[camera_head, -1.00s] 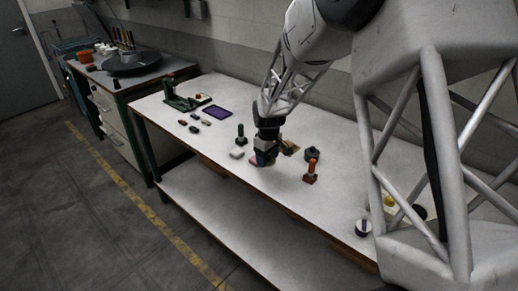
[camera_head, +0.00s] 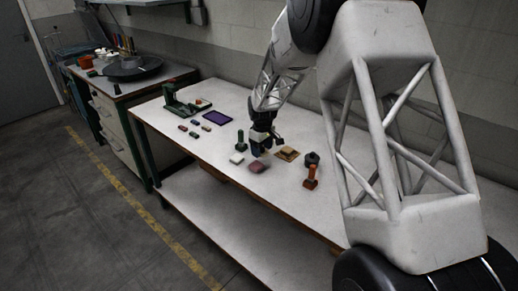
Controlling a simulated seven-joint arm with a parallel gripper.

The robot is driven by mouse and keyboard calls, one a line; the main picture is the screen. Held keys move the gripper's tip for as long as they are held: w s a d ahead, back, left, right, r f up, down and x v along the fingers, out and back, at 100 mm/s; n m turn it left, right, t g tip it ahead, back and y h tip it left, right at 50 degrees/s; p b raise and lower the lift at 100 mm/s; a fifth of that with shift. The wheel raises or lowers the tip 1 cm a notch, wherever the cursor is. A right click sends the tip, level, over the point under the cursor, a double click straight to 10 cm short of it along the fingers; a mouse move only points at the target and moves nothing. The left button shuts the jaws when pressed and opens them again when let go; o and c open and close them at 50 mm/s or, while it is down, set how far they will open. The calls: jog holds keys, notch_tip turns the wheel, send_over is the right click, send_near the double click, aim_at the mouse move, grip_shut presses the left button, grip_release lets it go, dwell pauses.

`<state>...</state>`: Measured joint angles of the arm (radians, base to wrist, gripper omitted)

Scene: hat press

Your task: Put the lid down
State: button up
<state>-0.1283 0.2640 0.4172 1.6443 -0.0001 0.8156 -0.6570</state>
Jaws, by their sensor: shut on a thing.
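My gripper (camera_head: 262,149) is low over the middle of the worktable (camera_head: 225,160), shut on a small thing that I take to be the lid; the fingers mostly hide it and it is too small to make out. A mauve block (camera_head: 257,167) lies on the table just below and in front of the gripper, and looks apart from it. A small white block (camera_head: 237,158) lies to its left. A tan pad (camera_head: 287,153) with a small block on it lies to the right of the gripper.
A green stamp-like piece (camera_head: 241,141) stands close left of my gripper. A dark round piece (camera_head: 311,158) and an orange upright piece (camera_head: 310,178) stand to the right. A purple pad (camera_head: 215,118), several small blocks and a green press (camera_head: 180,102) are farther left. The front tabletop is mostly clear.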

jog(key=shift+w+a+f, duration=0.15)
jog(key=shift+w, duration=1.1)
jog(key=shift+w+a+f, duration=0.1)
jog(key=shift+w+a, duration=0.05)
jog(key=shift+w, duration=1.05)
jog(key=shift+w, duration=0.1)
jog(key=shift+w, duration=0.2)
jog(key=shift+w+f, duration=0.2)
jog(key=shift+f, duration=1.6)
jog(key=shift+f, duration=0.1)
jog(key=o, duration=0.6)
